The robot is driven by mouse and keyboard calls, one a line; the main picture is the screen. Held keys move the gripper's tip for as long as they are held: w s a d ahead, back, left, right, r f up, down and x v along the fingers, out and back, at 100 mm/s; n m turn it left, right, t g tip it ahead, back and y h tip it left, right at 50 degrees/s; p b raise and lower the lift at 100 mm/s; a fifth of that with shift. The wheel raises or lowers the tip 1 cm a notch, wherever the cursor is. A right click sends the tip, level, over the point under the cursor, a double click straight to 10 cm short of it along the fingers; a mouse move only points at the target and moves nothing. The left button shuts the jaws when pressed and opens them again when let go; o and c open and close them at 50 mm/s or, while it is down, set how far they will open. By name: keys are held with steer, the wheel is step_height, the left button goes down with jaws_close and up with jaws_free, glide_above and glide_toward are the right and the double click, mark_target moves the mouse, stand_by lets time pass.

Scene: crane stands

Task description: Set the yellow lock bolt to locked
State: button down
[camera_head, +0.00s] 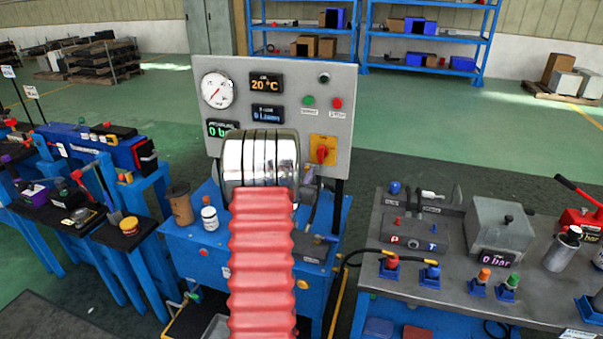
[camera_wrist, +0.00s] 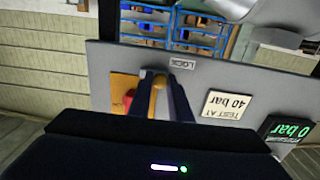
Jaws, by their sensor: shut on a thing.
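My gripper (camera_wrist: 161,84) is shut on the yellow lock bolt (camera_wrist: 160,81); only a small rounded yellow part shows between the fingertips in the wrist view. The grey panel (camera_wrist: 230,85) is behind it, and a white LOCK label (camera_wrist: 182,62) reads upside down just beside the fingertips. The rest of the bolt is hidden by the fingers, so its position cannot be told.
A red knob on a yellow plate (camera_head: 322,150) sits close by on the panel. A brown cup (camera_head: 181,205) and a white bottle (camera_head: 210,218) stand left of my arm. A grey bench (camera_head: 455,285) with fittings is at right. Green floor lies open behind.

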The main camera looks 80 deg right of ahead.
steer(key=shift+s, duration=0.2)
steer(key=c, duration=1.7)
jaws_free()
steer(key=shift+o, duration=0.2)
steer(key=w+a, duration=0.1)
steer(key=a, duration=1.2)
steer(key=shift+w+a, duration=0.2)
steer(key=shift+a, duration=0.2)
